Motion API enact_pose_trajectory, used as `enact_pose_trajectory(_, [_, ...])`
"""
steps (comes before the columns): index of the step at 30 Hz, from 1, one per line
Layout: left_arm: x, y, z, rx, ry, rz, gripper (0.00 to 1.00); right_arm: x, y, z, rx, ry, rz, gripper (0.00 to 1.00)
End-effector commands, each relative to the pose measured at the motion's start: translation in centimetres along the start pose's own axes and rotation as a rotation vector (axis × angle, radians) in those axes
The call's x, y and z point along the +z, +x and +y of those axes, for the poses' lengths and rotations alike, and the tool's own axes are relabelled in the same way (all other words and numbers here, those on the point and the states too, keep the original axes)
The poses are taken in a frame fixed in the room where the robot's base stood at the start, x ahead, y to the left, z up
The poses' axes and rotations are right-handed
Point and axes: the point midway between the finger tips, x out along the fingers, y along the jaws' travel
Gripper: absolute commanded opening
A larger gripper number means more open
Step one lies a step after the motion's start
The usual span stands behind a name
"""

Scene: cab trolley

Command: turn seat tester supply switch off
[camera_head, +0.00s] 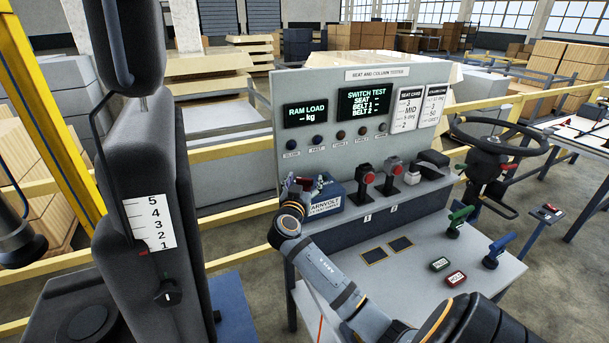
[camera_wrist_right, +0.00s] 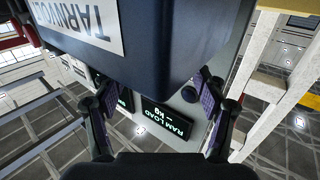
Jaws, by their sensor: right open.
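The seat and column tester is a grey panel (camera_head: 345,90) on a bench, with lit green text on its RAM LOAD display (camera_head: 306,113) and SWITCH TEST display (camera_head: 366,103). A dark blue supply box (camera_head: 328,206) labelled TARNVOLT stands at the bench's left end. My right gripper (camera_head: 302,186) is at the box's left side, by its top. Something small and red shows there, but I cannot tell whether it is the switch. In the right wrist view the box (camera_wrist_right: 165,65) hangs large in front of my open, empty fingers (camera_wrist_right: 160,98). The switch's position cannot be told.
Green (camera_head: 460,218) and blue (camera_head: 498,250) handles stand on the bench top (camera_head: 385,275). A black seat (camera_head: 145,190) fills the left, and a steering wheel (camera_head: 505,135) stands at the right. Yellow rails run behind.

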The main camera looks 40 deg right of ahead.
Motion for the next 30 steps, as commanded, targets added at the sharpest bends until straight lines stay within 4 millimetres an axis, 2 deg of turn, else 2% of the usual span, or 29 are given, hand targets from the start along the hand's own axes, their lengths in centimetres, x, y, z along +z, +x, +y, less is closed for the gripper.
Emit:
enact_pose_trajectory(3, [-0.46,-0.28,0.21,0.003,-0.001,0.007,0.0,-0.07,0.74,0.03,0.001,0.0,0.0,0.72])
enact_pose_trajectory(11, [-0.19,-0.22,-0.26,-0.003,0.001,0.002,0.0,0.03,0.83,0.01,0.0,0.001,0.0,0.71])
enact_pose_trajectory(23, [0.3,-0.22,-0.51,-0.006,0.003,-0.005,0.0,0.05,0.8,0.01,0.0,0.0,-0.001,0.17])
enact_pose_trajectory(30, [0.32,-0.13,-0.52,-0.006,0.003,-0.005,0.0,0.14,0.8,0.06,-0.028,-0.002,0.0,0.17])
